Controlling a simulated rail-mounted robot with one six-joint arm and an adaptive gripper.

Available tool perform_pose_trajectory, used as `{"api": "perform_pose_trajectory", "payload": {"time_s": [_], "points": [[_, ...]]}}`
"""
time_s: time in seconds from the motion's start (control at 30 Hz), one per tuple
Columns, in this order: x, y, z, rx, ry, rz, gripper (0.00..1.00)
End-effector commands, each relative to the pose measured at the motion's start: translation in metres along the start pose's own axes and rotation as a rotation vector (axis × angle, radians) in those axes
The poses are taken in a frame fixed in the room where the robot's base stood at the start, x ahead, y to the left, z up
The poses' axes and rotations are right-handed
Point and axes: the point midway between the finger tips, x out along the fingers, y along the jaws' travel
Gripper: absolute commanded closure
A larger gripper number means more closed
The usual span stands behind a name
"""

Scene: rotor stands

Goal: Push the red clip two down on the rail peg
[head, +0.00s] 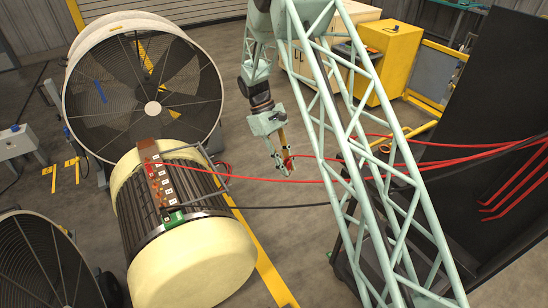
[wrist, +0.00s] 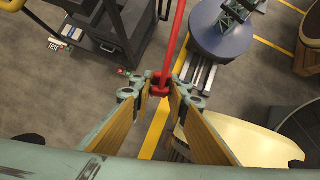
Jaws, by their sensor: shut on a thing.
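My gripper (head: 283,168) hangs in the air to the right of the rotor. In the wrist view its fingertips (wrist: 161,88) are shut on a red clip (wrist: 160,78) with a red cable running up from it. The clip is a small red spot in the head view (head: 289,160). The rail (head: 166,188) lies along the top of the rotor, well apart from the clip. It is a brown and dark strip with several white-labelled positions and a green end piece (head: 174,217). Its single pegs are too small to tell apart.
The rotor (head: 195,265) has cream ends and a dark ribbed middle. A grey bracket (head: 222,165) stands beside the rail. Red cables (head: 440,160) and a dark cable (head: 290,206) stretch from the dark cabinet (head: 495,100) across to the rail area. A large fan (head: 152,108) stands behind.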

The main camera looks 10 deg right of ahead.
Motion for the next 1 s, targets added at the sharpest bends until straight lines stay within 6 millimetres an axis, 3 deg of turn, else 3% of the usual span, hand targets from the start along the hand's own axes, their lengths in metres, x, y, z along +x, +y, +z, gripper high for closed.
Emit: {"api": "perform_pose_trajectory", "payload": {"time_s": [0.1,0.3,0.5,1.0], "points": [[-0.004,-0.006,0.025,0.180,0.001,-0.104,0.96],[-0.010,-0.021,0.047,0.412,0.001,-0.237,0.96],[-0.014,-0.029,0.052,0.512,0.001,-0.294,0.96],[-0.015,-0.029,0.052,0.522,0.002,-0.299,0.96]]}}
